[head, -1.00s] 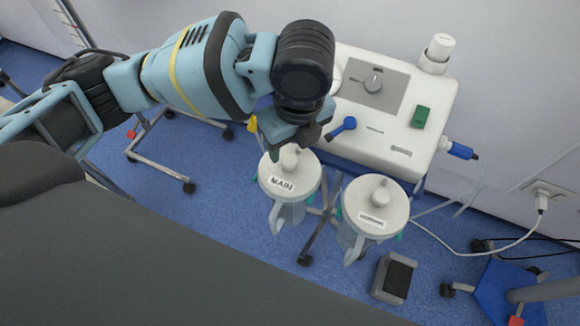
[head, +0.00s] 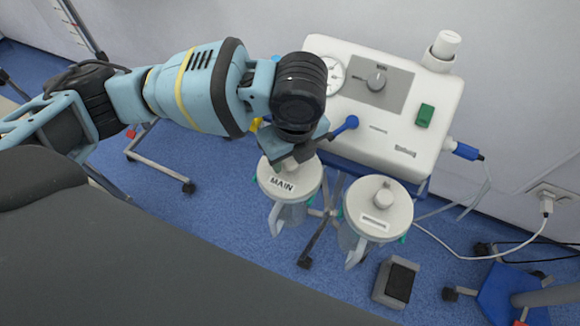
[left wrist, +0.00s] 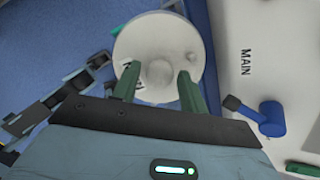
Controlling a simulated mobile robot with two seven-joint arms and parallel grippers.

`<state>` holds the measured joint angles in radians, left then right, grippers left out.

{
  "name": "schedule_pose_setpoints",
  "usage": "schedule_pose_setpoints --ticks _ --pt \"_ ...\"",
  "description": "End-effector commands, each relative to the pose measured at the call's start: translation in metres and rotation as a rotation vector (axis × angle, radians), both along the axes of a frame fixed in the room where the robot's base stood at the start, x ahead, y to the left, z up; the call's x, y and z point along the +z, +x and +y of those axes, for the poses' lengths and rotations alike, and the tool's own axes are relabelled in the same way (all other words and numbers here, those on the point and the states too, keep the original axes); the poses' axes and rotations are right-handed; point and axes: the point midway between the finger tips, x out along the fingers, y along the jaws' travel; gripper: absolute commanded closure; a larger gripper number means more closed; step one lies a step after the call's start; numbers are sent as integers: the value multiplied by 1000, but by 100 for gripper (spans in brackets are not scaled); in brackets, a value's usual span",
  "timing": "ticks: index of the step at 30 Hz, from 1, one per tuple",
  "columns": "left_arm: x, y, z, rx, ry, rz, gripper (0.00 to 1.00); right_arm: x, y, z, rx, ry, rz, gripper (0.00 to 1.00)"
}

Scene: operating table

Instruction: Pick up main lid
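The main lid (head: 302,188) is a round cream disc with a "MAIN" label and a central knob, closing a clear jar (head: 290,215) in the head view. My left gripper (head: 290,164) is over the lid, pointing down and covering its knob there. In the left wrist view the lid (left wrist: 178,38) lies ahead of the gripper (left wrist: 158,73). Its two green fingers are apart, one on each side of the knob (left wrist: 160,74), with visible gaps. I cannot tell how deep the knob sits between them. My right gripper is not in view.
A second jar with a similar lid (head: 380,200) stands just right of the main one. A white suction unit (head: 400,140) with a blue lever (head: 345,128) is close behind the gripper. A grey foot pedal (head: 397,280) is on the blue floor. A dark padded surface fills the foreground.

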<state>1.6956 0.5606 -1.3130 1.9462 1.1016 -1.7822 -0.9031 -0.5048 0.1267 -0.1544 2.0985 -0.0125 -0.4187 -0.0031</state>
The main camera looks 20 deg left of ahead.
Motion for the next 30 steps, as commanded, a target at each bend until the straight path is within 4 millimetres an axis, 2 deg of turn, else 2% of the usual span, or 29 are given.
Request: schedule_pose_setpoints --ticks 1,9,22,26,30 --pt "0 0 0 0 0 0 64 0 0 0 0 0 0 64" --pt "0 0 0 0 0 0 99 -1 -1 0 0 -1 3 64" --pt "5 0 0 0 -1 -1 100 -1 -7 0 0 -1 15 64" --pt "17 0 -1 0 -3 -2 100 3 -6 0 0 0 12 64" --pt "36 1 -1 0 -2 -3 100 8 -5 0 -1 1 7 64"
